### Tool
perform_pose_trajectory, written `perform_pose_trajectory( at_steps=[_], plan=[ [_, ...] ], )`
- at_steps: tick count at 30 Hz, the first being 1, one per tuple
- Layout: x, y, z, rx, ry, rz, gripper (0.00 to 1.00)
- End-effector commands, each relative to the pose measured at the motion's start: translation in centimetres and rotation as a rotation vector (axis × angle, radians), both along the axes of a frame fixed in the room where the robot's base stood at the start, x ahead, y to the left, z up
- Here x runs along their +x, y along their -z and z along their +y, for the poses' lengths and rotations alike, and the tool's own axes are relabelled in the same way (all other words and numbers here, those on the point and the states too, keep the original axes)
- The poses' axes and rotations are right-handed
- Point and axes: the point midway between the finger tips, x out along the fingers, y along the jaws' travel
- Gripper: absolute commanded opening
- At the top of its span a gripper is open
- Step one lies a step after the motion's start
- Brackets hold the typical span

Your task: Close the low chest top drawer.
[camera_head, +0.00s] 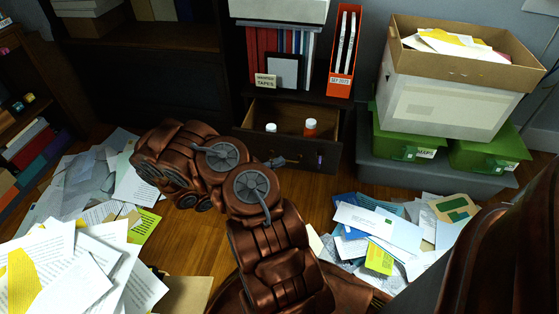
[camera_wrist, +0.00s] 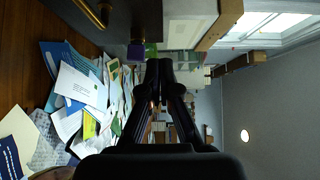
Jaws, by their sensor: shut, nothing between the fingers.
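The low chest (camera_head: 315,92) is dark wood and stands at the back centre. Its top drawer (camera_head: 322,152) is pulled out, with its inside visible from above. A small white bottle (camera_head: 271,128) and an orange bottle with a white cap (camera_head: 310,128) stand in it. In the wrist view, part of the dark front with a brass handle (camera_wrist: 90,12) shows at the upper left, to the side of the fingers. My gripper (camera_wrist: 160,66) is shut and empty, beside that front and pointing toward the green bins. In the head view my arm mostly hides it.
Green bins (camera_head: 402,138) and a white file box (camera_head: 440,100) are stacked right of the chest. Loose papers (camera_head: 385,232) cover the floor at right, with more papers (camera_head: 75,270) at left. Bare wooden floor shows between them.

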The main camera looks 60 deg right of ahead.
Motion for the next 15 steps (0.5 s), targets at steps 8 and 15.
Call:
perform_pose_trajectory(
  at_steps=[8, 15],
  plan=[
    [-1.8, 0.2, -3.8, -0.004, 0.005, -0.001, 0.00],
    [-3.2, 0.3, -6.7, -0.002, 0.005, -0.004, 0.00]
  ],
)
